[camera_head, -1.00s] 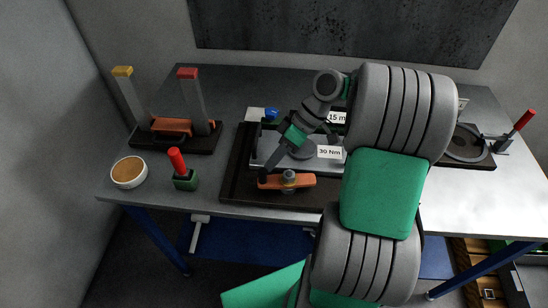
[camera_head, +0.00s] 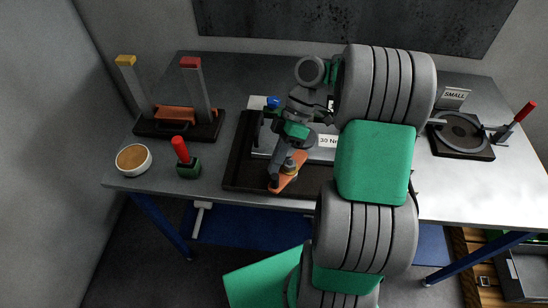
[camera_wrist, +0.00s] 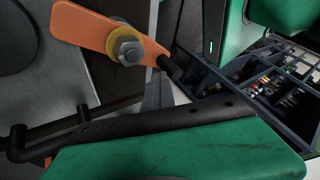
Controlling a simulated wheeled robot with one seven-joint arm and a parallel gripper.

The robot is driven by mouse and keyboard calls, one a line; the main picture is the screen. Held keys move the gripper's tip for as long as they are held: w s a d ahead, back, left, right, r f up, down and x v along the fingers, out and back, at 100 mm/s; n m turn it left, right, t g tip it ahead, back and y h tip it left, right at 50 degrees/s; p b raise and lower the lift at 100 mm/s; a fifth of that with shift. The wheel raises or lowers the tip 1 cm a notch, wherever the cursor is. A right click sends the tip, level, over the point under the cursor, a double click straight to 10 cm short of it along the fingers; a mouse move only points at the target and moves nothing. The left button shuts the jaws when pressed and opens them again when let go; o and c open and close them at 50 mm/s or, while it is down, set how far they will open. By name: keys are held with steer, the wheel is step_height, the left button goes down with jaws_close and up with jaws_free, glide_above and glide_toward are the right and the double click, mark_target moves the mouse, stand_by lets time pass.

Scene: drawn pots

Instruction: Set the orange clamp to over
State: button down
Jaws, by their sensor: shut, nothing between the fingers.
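The orange clamp (camera_head: 293,179) is a flat bar on a central bolt at the front of the dark base in the middle of the table. It lies slantwise, its near end to the left and its far end to the right. In the wrist view the orange clamp (camera_wrist: 84,31) shows a grey nut on a yellowish washer and a black peg at one end. My gripper (camera_head: 274,184) is shut and empty at the clamp's near left end. In the wrist view my gripper (camera_wrist: 157,80) is close beside the black peg; I cannot tell whether they touch.
A red-handled green block (camera_head: 187,165) and a bowl of brown content (camera_head: 133,158) stand to the left. Behind them is a stand with yellow-topped and red-topped posts (camera_head: 193,85). A round device (camera_head: 461,134) with a red lever is at right. The front right tabletop is clear.

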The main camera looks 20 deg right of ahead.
steer(key=shift+s+n, duration=0.15)
steer(key=shift+n, duration=0.25)
steer(key=shift+s+d+f, duration=0.1)
steer(key=shift+s+d, duration=0.1)
steer(key=shift+s, duration=0.4)
steer(key=shift+s+d, duration=0.1)
steer(key=shift+s, duration=0.2)
steer(key=shift+s, duration=0.1)
stand_by(1.3)
steer(key=p+v, duration=0.5)
steer(key=v, duration=0.2)
steer(key=shift+r, duration=0.2)
steer(key=shift+w+d, duration=0.1)
steer(key=shift+w, duration=0.15)
